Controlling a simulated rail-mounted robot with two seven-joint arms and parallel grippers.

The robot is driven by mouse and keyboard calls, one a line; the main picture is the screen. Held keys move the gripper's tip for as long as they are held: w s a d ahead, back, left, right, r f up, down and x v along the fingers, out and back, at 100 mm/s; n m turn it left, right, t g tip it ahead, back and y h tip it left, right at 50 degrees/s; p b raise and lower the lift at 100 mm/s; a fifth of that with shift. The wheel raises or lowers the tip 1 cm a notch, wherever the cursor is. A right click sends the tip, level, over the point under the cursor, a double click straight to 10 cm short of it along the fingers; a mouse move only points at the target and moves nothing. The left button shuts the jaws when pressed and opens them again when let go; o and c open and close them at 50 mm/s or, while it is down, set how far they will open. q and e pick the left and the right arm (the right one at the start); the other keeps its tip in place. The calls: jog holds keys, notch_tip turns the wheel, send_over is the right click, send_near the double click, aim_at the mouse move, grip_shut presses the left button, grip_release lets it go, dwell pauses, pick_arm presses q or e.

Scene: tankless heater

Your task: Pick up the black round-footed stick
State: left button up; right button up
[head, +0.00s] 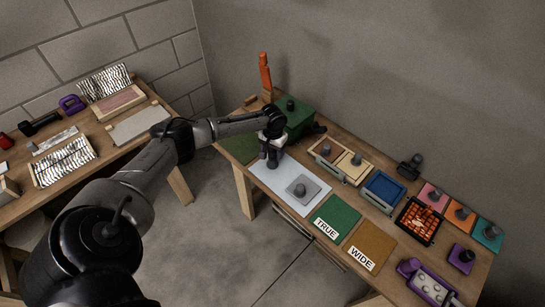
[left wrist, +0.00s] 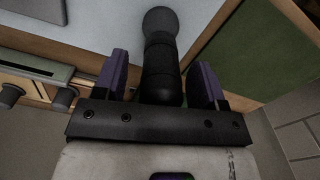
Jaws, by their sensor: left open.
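The black round-footed stick (left wrist: 161,55) shows in the left wrist view, its round end at the top of the picture and its shaft running down between my fingers. My left gripper (left wrist: 160,72) is open, with one purple finger on each side of the stick and a gap visible on both sides. In the head view my left gripper (head: 271,152) is low over the left end of the right-hand table, at the edge of the pale blue mat (head: 264,174). There the gripper and arm largely hide the stick. My right gripper is not in view.
A grey plate with a knob (head: 303,189) lies on the pale mat. Further right are a beige box (head: 341,159), a blue tray (head: 384,187) and a black orange-filled tray (head: 419,221).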

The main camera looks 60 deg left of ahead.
pick_arm(q)
jog(key=shift+f, duration=0.2)
jog(key=shift+c, duration=0.2)
grip_shut()
dwell(0.4)
